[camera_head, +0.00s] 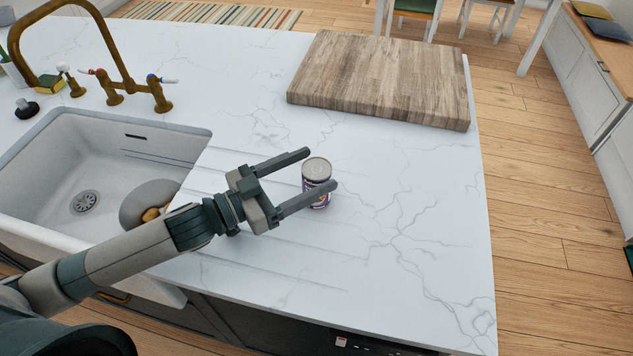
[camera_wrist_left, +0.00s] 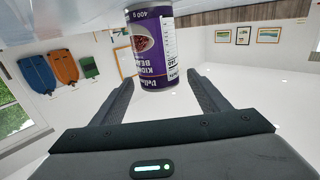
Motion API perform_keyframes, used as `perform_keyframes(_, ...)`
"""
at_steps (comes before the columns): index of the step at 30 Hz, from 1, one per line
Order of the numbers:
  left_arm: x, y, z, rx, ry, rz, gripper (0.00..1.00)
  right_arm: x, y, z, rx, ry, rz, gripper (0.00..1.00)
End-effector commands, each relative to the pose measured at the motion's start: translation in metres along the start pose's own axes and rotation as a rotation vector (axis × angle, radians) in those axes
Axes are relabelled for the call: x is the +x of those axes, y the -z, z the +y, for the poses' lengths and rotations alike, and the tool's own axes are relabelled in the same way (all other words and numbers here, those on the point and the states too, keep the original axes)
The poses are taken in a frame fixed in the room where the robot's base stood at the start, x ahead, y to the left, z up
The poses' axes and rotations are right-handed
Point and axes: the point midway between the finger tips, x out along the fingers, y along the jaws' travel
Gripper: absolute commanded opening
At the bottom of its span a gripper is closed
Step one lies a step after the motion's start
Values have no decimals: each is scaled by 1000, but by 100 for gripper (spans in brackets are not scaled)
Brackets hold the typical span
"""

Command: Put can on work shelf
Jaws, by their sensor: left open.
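A purple can with a silver lid (camera_head: 316,170) stands upright on the white marble counter. Its label shows kidney beans in the left wrist view (camera_wrist_left: 152,48), where the picture is upside down. My left gripper (camera_head: 324,169) is open, with one finger on the far side of the can and the other across its near side. In the left wrist view the can lies ahead of and between the open fingers (camera_wrist_left: 160,85); I cannot tell whether either finger touches it. My right gripper is not in view. I see nothing that is clearly the work shelf.
A thick wooden board (camera_head: 385,78) lies on the counter behind the can. A white sink (camera_head: 60,150) with a brass tap (camera_head: 110,90) is at the left; a round bowl (camera_head: 148,203) sits in it. The counter right of the can is clear.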

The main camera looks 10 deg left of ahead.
Motion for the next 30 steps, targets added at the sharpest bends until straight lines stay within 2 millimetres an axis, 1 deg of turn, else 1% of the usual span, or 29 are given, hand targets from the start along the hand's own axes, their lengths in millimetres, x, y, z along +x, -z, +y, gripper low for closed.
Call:
perform_keyframes(4, 2, 1, 0, 0, 0, 0, 69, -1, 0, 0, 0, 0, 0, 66)
perform_keyframes(8, 10, 2, 0, 0, -1, 1, 69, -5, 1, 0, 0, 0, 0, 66)
perform_keyframes(15, 42, 4, 0, 0, 0, 1, 69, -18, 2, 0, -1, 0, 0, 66)
perform_keyframes(19, 54, 2, 0, 0, 0, 0, 69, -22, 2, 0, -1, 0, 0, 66)
perform_keyframes(22, 58, 1, 0, 0, 0, 0, 69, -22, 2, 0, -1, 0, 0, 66)
perform_keyframes(30, 58, 0, 0, 0, 0, 0, 69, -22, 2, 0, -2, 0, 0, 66)
